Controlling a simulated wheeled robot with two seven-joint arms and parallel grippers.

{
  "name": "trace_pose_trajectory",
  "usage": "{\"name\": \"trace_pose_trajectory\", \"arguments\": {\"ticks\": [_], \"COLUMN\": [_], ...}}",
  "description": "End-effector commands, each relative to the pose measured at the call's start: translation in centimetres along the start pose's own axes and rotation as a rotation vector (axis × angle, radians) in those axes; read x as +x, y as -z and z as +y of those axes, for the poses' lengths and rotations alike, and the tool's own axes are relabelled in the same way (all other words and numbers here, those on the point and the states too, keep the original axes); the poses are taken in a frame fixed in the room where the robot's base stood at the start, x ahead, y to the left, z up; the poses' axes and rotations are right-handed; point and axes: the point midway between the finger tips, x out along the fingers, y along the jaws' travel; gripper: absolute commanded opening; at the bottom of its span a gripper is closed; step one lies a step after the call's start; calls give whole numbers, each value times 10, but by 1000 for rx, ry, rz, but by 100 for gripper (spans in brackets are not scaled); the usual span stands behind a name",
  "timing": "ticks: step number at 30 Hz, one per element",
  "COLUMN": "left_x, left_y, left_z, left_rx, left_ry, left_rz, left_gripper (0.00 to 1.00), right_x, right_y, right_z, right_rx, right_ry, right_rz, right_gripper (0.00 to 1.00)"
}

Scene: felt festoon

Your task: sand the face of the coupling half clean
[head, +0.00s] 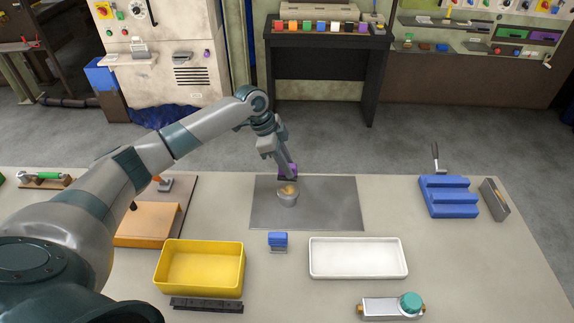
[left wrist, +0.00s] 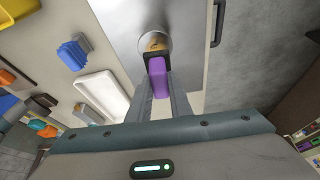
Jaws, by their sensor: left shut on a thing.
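The coupling half (head: 287,199) is a short grey metal cylinder standing on the grey metal plate (head: 335,208). Its upward face has an orange-brown patch, which also shows in the left wrist view (left wrist: 156,42). My left gripper (head: 286,165) is shut on a purple sanding block (left wrist: 158,84) with a dark end. The block is at the far side of the face in the head view and covers part of it in the left wrist view. I cannot tell whether it touches the face. My right gripper is not in view.
A yellow bin (head: 200,291), a white tray (head: 358,276) and a small blue stamp-like object (head: 278,239) stand in front of the plate. A blue stepped block (head: 449,203) is at right. The plate around the coupling is clear.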

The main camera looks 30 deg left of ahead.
Motion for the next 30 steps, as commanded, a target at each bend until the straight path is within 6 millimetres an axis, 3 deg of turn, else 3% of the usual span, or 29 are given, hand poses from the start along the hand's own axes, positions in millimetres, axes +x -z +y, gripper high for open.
{"name": "trace_pose_trajectory", "arguments": {"ticks": [5,12,21,30], "left_x": [-2,17,37,42], "left_y": [1,-7,-15,-17], "left_z": [0,0,0,0], "left_rx": [0,-1,0,0], "left_ry": [-1,-1,0,0], "left_rz": [0,0,0,0], "left_gripper": [0,0,0,0], "right_x": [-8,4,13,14], "right_y": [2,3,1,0], "right_z": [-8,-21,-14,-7], "right_rx": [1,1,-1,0], "right_ry": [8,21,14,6], "right_rz": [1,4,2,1], "right_gripper": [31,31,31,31]}}
